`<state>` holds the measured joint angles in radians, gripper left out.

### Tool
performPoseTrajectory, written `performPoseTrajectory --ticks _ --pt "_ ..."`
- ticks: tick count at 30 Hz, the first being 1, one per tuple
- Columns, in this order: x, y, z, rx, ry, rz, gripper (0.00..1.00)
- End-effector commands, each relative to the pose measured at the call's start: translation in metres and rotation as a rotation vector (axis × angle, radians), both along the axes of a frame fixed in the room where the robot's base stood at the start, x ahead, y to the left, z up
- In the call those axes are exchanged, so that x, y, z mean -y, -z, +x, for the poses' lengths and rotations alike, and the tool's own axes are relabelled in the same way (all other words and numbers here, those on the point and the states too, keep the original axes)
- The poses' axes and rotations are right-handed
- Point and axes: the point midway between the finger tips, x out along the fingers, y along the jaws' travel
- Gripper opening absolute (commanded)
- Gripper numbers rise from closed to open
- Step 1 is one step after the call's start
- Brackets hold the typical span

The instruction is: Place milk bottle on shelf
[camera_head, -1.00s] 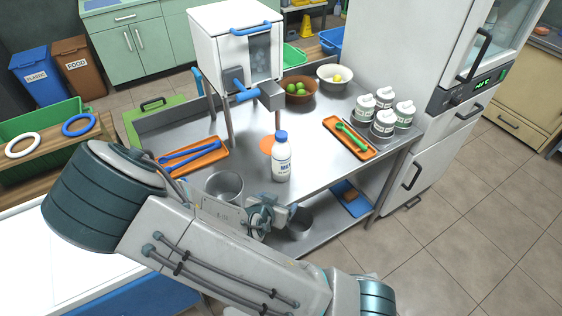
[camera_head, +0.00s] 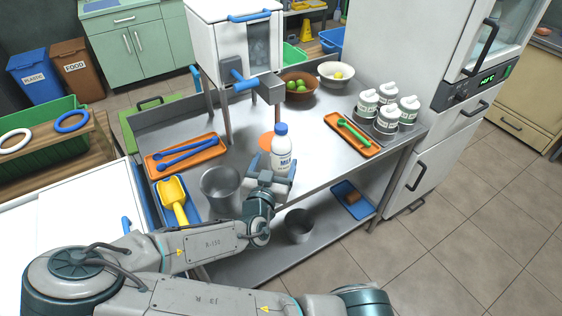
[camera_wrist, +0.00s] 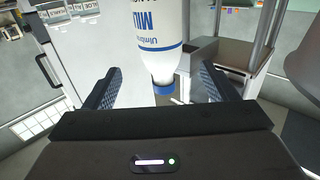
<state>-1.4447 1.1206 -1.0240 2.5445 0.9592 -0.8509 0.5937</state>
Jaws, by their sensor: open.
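The milk bottle (camera_head: 281,158), white with a blue cap, stands upright on the steel table (camera_head: 325,163) near its front edge. In the wrist view the bottle (camera_wrist: 158,35) appears upside down, with its blue cap between and beyond my two fingers. My gripper (camera_head: 273,172) is open at the bottle's near side, a finger to either side of it; whether the fingers touch it I cannot tell. The wrist view shows my gripper (camera_wrist: 158,88) with its fingers spread wide. A steel lower shelf (camera_head: 262,262) runs under the table.
A metal pot (camera_head: 221,190) stands left of my gripper, beside a yellow scoop (camera_head: 173,198). An orange tray (camera_head: 186,155) holds blue tongs. White lidded jars (camera_head: 387,118) stand at right. The press (camera_head: 236,45) stands behind. The lower shelf holds a pot (camera_head: 299,226) and blue tray (camera_head: 366,207).

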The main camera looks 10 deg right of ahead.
Motion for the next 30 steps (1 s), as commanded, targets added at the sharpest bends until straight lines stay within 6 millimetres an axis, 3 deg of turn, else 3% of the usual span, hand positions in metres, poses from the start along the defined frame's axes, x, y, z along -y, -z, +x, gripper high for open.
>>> performPoseTrajectory --ticks 20,30 --pt "0.025 0.001 0.046 -0.001 0.003 -0.002 0.79" --pt "0.042 0.009 0.085 -0.001 0.004 -0.002 0.79"
